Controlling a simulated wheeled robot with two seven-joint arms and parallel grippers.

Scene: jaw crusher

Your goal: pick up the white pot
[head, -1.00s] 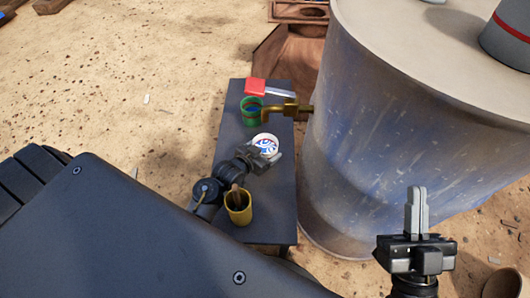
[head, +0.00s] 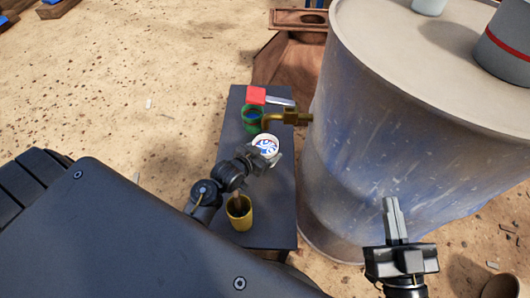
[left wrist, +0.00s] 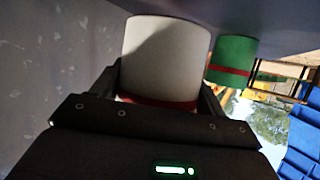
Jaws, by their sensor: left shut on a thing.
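The white pot (head: 266,143), with a blue, white and red pattern showing in its open top, is over the dark narrow table (head: 277,207). In the left wrist view the white pot (left wrist: 165,58) fills the space between the finger sides, with a red band near the gripper. My left gripper (head: 264,157) is shut on it. I cannot tell if the pot's base touches the table. My right gripper (head: 392,218) is in front of the big tank, empty, its fingers together.
A green pot (head: 252,119) stands just beyond the white pot; a yellow pot (head: 240,214) stands nearer me, close to my left arm. A brass tap (head: 290,117) juts from the large grey tank (head: 400,130) over the table.

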